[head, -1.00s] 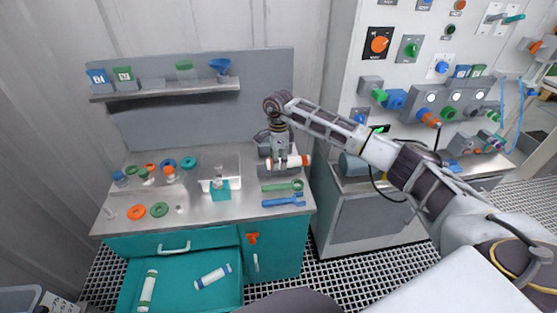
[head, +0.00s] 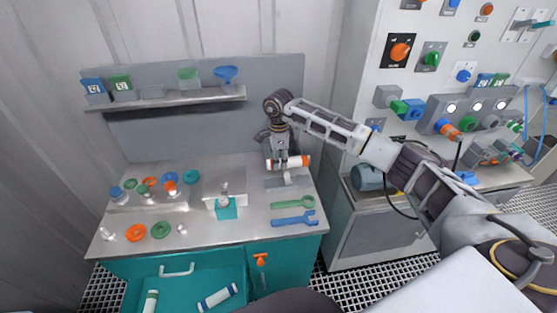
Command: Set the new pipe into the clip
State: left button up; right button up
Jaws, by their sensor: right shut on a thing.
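My right gripper (head: 285,157) is shut on a white pipe with orange bands near its ends (head: 274,164). It holds the pipe from above, lying crosswise, over the back right of the bench. Just below and in front of the pipe is a grey block (head: 297,182) with a small pale upright part, probably the clip. The pipe looks apart from it, though the exact gap is hard to tell. My left gripper is not in view.
A green wrench (head: 293,203) and a blue wrench (head: 294,219) lie in front of the block. The open teal drawer holds a blue-banded pipe (head: 217,297) and a green-banded pipe (head: 150,301). A shelf (head: 170,105) with bins stands behind. Coloured rings lie at left.

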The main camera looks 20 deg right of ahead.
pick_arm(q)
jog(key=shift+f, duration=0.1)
pick_arm(e)
jog(key=shift+f, duration=0.25)
jog(key=shift+f+b, duration=1.5)
jog(key=shift+f, duration=1.35)
jog(key=shift+f+b, duration=0.4)
jog(key=shift+f, duration=0.4)
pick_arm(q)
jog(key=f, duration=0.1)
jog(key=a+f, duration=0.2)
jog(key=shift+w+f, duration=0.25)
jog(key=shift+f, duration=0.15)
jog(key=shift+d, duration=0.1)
pick_arm(e)
jog(key=shift+f+b, duration=0.15)
jog(key=shift+b, duration=0.2)
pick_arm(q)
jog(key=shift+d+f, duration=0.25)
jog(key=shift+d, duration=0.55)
